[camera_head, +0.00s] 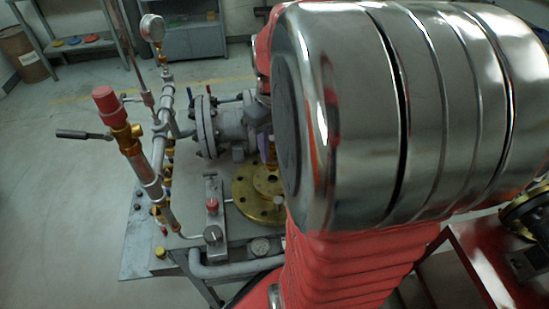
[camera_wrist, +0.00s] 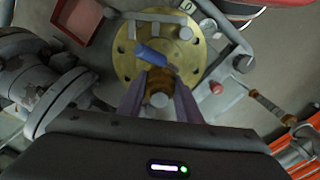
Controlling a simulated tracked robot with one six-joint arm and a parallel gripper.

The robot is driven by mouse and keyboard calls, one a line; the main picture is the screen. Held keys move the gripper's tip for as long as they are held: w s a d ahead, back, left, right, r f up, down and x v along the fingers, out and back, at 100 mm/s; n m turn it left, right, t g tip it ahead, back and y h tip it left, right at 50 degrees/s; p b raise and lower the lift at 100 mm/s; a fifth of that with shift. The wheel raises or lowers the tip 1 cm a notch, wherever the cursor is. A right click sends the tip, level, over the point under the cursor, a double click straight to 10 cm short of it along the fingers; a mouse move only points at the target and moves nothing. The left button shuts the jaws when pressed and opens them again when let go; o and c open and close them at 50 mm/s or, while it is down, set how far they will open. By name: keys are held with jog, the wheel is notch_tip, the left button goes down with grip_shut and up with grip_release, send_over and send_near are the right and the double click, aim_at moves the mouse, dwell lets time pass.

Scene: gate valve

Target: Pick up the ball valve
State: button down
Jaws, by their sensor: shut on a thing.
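The ball valve, a small brass body (camera_wrist: 158,100) with a blue handle (camera_wrist: 152,55), shows in the wrist view in front of a round brass flange (camera_wrist: 126,66). My gripper (camera_wrist: 160,80) is shut on the brass body, with one purple finger on each side. The blue handle sticks out past the fingertips. I cannot tell whether the valve touches anything below.
A grey flanged pipe valve (camera_head: 222,124) stands close behind the brass flange. Pipework with a red-capped fitting (camera_head: 104,100) and a gauge (camera_head: 152,28) rises at the left. A red button (camera_head: 212,204) and a small gauge (camera_head: 260,246) are at the bench's front.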

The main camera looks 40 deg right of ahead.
jog(key=shift+r, duration=1.7)
jog(key=shift+r, duration=0.9)
jog(key=shift+r, duration=0.35)
jog(key=shift+r, duration=0.95)
